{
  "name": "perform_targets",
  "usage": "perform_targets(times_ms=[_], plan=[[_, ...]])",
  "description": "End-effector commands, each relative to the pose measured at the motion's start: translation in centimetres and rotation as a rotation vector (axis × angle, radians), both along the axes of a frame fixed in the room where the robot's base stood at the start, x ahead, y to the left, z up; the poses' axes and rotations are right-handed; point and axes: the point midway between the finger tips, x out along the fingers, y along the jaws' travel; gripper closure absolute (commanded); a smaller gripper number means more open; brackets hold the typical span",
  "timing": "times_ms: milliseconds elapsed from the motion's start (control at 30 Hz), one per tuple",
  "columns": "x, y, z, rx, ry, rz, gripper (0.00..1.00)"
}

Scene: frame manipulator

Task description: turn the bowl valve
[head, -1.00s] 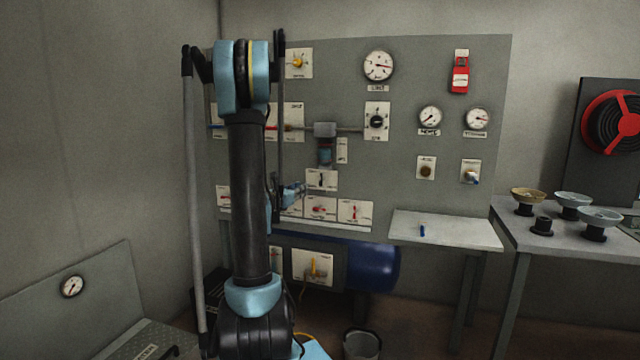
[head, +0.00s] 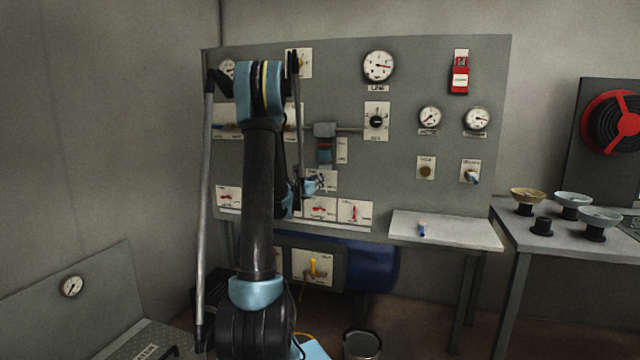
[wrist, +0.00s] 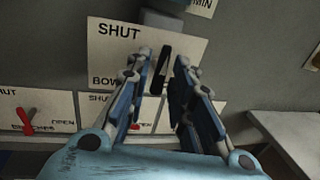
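The bowl valve is a black lever handle (wrist: 162,72) on a white plate (wrist: 112,52) whose visible lettering reads "SHUT" and "BOW". In the wrist view the handle stands nearly upright, leaning slightly right. My gripper (wrist: 163,60) is open, with one finger left of the handle and one right of it. Gaps show on both sides, and I cannot tell how deep the handle lies between the fingers. In the head view my gripper (head: 320,184) is in front of the plate (head: 331,174) and hides most of it.
The filter bowl (head: 325,148) is just above the plate. Red-handled valves (head: 354,212) sit close below on the panel (head: 420,70). A shelf (head: 460,232) with a small blue item (head: 422,230) juts out at the lower right.

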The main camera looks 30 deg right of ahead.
Motion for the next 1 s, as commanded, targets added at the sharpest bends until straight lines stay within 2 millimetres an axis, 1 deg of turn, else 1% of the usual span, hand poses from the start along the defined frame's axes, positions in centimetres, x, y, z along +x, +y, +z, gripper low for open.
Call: perform_targets(times_ms=[33, 100, 233, 400, 600, 633, 667, 700, 733, 833, 867, 1000], plan=[[0.3, -0.7, 0.0, 0.000, 0.000, -0.001, 0.78], [0.8, -1.3, 0.0, 0.000, 0.000, 0.000, 0.78], [1.3, -2.3, 0.0, 0.000, 0.000, 0.000, 0.78], [1.5, -2.7, 0.0, 0.000, 0.000, 0.000, 0.78], [1.5, -2.7, 0.0, 0.000, 0.000, 0.001, 0.78], [1.5, -2.7, 0.0, 0.000, 0.000, 0.001, 0.81], [1.5, -2.7, 0.0, 0.000, 0.000, 0.001, 0.87], [1.5, -2.7, 0.0, 0.000, 0.000, 0.001, 0.96], [1.5, -2.7, 0.0, 0.000, 0.000, 0.001, 1.00], [1.5, -2.6, 0.0, 0.000, 0.000, 0.002, 1.00], [1.5, -3.2, 0.0, 0.000, 0.000, -0.001, 1.00], [1.5, -2.8, 0.0, 0.004, -0.005, 0.001, 1.00]])
